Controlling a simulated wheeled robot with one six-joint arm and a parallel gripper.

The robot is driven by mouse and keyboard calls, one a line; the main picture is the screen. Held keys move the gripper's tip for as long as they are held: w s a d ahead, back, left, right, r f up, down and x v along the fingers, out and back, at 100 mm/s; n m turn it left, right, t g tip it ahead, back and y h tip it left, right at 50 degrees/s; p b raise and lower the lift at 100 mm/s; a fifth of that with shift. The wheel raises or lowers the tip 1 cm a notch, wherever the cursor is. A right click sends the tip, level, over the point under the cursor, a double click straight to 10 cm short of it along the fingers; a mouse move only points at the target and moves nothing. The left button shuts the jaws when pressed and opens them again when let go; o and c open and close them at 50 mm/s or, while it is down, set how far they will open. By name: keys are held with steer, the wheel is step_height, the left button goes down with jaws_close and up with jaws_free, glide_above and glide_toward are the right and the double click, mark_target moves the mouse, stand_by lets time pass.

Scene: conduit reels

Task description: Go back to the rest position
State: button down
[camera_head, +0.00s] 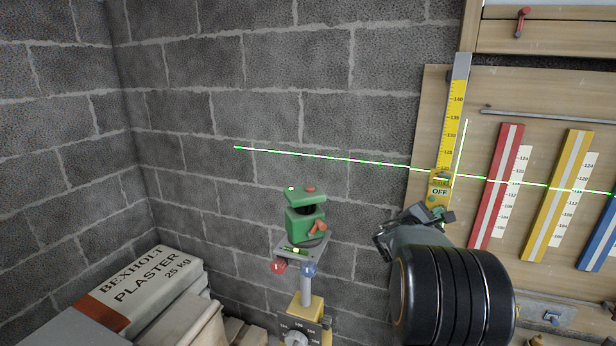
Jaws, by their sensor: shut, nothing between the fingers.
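My gripper (443,214) is at the right of the middle, at the end of my dark arm. Its fingers are close to the lower part of a yellow device (439,186) marked OFF, which sits on a yellow vertical scale (455,110). I cannot tell whether the fingers touch it. The gripper is shut with nothing seen in it. My black ribbed arm link hides part of the board below.
A green laser level (306,222) stands on a post with a yellow block (304,318). Green light lines cross the block wall (220,60) and the wooden board (500,95). Red (496,185), yellow (557,195) and blue (601,236) strips hang right. Plaster bags (145,290) lie lower left.

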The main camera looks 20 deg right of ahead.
steer(key=s+a+f+m+g+y, duration=0.5)
steer(key=s+a+f+m+y, duration=0.4)
steer(key=f, duration=0.3)
steer(key=s+a+r+m+t+y+p, duration=0.1)
steer(key=a+y, duration=0.4)
steer(key=a, duration=0.9)
steer(key=s+a+r+m+t+y+p, duration=0.1)
steer(key=s+a+m+t+y+p, duration=0.1)
steer(key=a, duration=1.3)
steer(key=s+m+t+y, duration=0.1)
steer(key=s+y, duration=0.1)
steer(key=y, duration=0.1)
steer(key=shift+s+r, duration=0.15)
steer(key=shift+r, duration=0.25)
